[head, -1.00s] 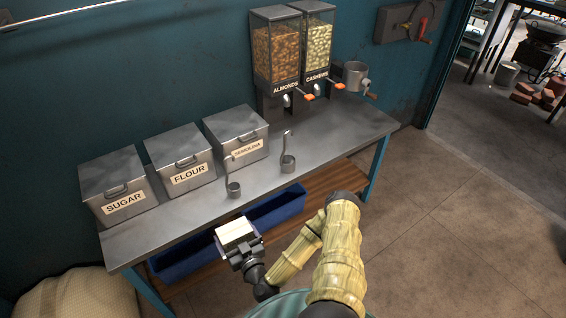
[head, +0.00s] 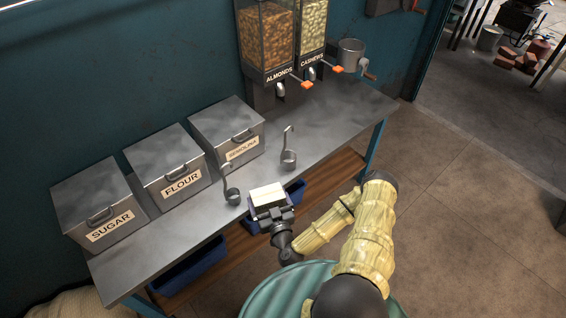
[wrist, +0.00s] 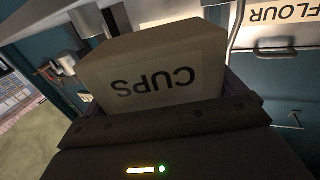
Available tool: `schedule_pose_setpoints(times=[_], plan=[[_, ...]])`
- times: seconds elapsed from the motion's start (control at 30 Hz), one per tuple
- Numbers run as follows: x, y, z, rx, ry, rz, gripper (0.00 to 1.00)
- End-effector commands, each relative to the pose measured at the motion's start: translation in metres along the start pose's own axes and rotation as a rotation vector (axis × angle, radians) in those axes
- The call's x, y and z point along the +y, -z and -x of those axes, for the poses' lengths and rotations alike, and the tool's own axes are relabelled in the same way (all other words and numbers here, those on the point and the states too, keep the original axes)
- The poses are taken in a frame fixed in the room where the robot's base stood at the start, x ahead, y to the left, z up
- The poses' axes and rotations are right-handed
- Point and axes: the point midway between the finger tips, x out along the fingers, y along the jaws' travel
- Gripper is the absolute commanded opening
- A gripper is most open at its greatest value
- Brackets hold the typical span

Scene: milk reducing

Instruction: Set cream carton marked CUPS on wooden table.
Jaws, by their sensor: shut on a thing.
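The cream carton (head: 268,196) is held in my gripper (head: 270,207), which is shut on it. In the wrist view the carton (wrist: 155,75) fills the space between the fingers, and its CUPS lettering reads upside down. In the head view the carton appears at the front edge of the metal-topped counter (head: 330,150); I cannot tell its exact height. A brown wooden shelf (head: 345,168) shows under the counter. No separate wooden table is clear in view.
Metal bins marked SUGAR (head: 98,205), FLOUR (head: 167,165) and SEMOLINA (head: 228,130) line the counter's back. Nut dispensers (head: 270,40) and a metal grinder (head: 350,53) are at the back right. Open floor (head: 460,190) lies right.

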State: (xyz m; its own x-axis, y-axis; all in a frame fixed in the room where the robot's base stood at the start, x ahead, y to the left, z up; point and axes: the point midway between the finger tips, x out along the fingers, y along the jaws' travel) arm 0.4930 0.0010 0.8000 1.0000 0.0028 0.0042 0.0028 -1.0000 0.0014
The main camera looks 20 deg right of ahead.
Motion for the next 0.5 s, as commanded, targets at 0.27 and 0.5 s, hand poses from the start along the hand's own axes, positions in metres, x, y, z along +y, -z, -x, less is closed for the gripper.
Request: schedule_pose_setpoints(times=[0.27, 0.5], plan=[[0.002, 0.000, 0.000, 0.001, -0.005, 0.000, 0.62], [0.006, -0.003, -0.015, 0.015, 0.030, 0.005, 0.62]])
